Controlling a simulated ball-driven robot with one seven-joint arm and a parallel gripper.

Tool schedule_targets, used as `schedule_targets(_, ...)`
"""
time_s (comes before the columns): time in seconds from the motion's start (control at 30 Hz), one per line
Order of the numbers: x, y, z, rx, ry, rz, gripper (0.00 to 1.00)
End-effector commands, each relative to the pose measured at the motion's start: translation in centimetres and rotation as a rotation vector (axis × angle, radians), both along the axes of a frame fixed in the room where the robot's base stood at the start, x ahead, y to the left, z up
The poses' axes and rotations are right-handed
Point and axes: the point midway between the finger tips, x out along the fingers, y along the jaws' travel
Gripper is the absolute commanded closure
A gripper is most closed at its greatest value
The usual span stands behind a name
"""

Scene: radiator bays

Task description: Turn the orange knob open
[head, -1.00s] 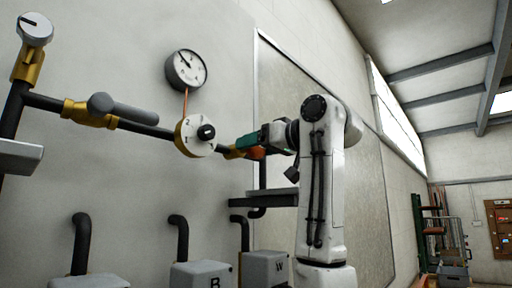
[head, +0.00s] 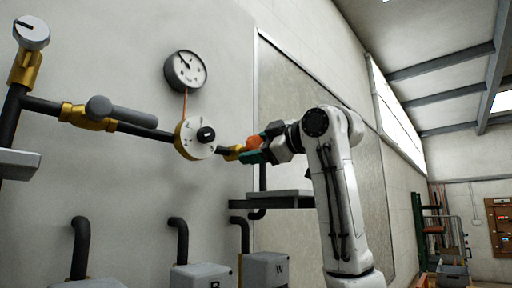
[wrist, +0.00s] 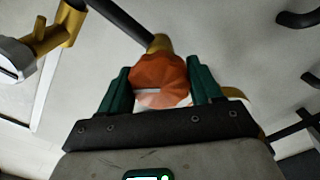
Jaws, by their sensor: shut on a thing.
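The orange knob (head: 254,142) sits on the brass valve fitting (head: 232,153) at the right end of the dark pipe on the wall. In the wrist view the orange knob (wrist: 158,76) is faceted and has a pale horizontal mark. My gripper (head: 255,149) has green fingers and is at the knob. In the wrist view my gripper (wrist: 161,84) has one finger on each side of the knob and is shut on it. The fingers hide part of the knob in the head view.
A white round dial (head: 198,138) is on the pipe just left of the knob. A gauge (head: 186,70) hangs above it. A grey-handled brass valve (head: 90,114) is farther left. A grey shelf (head: 278,199) juts out below my gripper. Grey boxes (head: 268,268) stand lower down.

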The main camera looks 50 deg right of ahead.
Motion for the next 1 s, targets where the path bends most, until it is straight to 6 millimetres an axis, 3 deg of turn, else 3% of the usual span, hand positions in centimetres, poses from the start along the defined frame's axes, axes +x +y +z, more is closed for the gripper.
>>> schedule_targets(0.6, -0.03, 0.04, -0.02, -0.569, -0.018, 0.000, 0.66)
schedule_targets(1.0, 0.02, 0.12, -0.17, -0.794, -0.026, 0.003, 0.66)
